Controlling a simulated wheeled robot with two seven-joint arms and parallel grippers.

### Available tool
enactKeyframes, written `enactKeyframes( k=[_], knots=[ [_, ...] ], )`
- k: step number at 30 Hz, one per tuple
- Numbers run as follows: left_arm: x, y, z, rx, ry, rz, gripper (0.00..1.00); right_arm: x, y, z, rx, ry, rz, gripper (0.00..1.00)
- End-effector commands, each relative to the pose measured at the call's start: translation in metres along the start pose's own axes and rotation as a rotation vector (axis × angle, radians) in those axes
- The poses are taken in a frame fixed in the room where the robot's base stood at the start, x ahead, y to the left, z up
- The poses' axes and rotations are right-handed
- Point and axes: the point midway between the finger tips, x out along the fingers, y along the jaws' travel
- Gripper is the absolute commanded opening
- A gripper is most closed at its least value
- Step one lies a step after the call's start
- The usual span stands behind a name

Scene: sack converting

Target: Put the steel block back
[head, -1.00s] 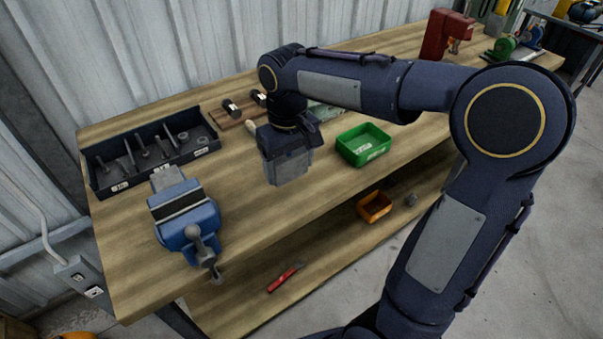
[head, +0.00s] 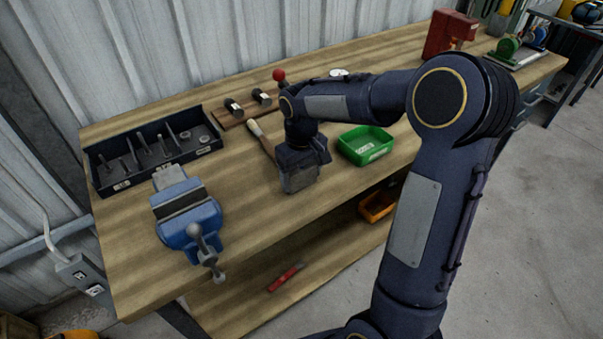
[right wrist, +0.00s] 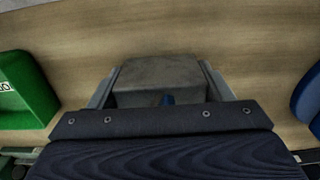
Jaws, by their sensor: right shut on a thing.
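The steel block (right wrist: 160,74) is a plain grey block between the two fingers of my right gripper (right wrist: 160,92) in the right wrist view. The fingers are shut on its sides. In the head view my right gripper (head: 299,182) points down over the workbench, between the blue vise and the green bin. The block is mostly hidden there by the gripper. I cannot tell whether its underside touches the bench top. My left gripper is not in view.
The blue vise (head: 187,213) stands at the front left of the workbench (head: 245,215). A black divided tray (head: 150,152) with metal parts lies behind it. The green bin (head: 365,145) is right of my gripper. A wooden-handled tool (head: 260,135) lies close behind. Bare bench lies between vise and gripper.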

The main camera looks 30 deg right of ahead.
Motion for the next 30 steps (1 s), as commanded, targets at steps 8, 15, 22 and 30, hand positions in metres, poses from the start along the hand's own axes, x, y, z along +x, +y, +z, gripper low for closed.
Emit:
enactKeyframes(
  k=[8,15,22,30],
  knots=[
    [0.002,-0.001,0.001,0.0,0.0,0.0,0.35,0.003,0.0,0.0,0.0,0.0,0.0,0.83],
    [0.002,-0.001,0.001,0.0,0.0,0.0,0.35,0.003,0.0,0.0,0.0,0.0,0.0,0.94],
    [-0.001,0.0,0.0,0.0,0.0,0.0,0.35,-0.005,0.0,-0.001,0.0,0.003,0.0,0.94],
    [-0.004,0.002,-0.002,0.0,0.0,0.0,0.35,-0.057,0.0,-0.001,0.0,0.006,0.0,0.94]
  ],
)
